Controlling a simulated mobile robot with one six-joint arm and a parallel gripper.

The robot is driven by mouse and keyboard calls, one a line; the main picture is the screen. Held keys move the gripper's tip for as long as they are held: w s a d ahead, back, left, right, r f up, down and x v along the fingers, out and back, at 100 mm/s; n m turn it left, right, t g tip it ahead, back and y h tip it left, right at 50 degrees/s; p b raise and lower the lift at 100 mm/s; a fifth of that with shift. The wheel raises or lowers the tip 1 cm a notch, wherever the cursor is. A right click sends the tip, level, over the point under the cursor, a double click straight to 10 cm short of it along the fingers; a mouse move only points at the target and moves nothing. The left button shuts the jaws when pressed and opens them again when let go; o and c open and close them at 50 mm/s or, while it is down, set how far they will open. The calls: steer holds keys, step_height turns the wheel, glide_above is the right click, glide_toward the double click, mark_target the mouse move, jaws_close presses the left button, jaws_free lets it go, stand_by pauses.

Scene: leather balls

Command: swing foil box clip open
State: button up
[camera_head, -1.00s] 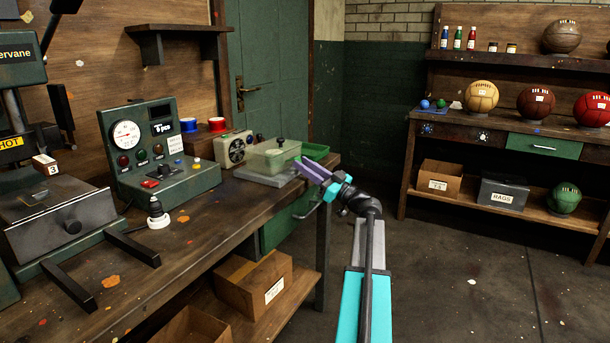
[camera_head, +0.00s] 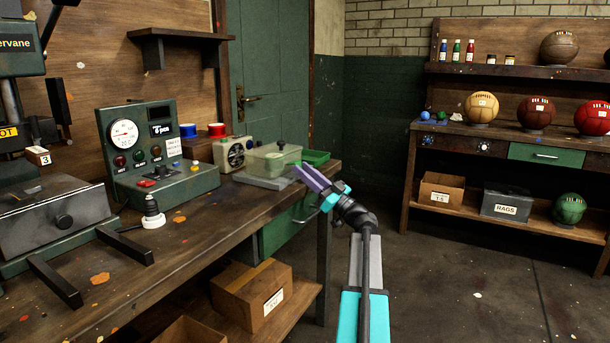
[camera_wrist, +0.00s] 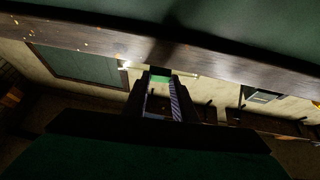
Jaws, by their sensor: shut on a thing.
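The foil box (camera_head: 272,161) is a pale green, see-through box with a dark knob on its lid, on the right end of the workbench (camera_head: 225,208). My gripper (camera_head: 303,174) has purple fingers and reaches the box's right side from the front right. A small green piece, which appears to be the clip (camera_wrist: 160,75), shows between the fingertips in the wrist view, where my gripper (camera_wrist: 161,88) also shows. The fingers are shut on it. The clip's exact angle and its hinge are hidden by the fingers and too small to tell.
A beige dial unit (camera_head: 235,152) stands left of the box. The bench's front edge and a green drawer (camera_head: 285,226) are below the gripper. Open floor lies to the right, before the ball shelf (camera_head: 470,137).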

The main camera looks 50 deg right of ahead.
steer(key=o, duration=1.1)
steer(key=shift+c, duration=0.2)
steer(key=shift+s, duration=0.1)
steer(key=p+v, duration=0.1)
steer(key=v, duration=1.2)
steer(key=shift+s+f, duration=0.15)
steer(key=shift+s, duration=0.1)
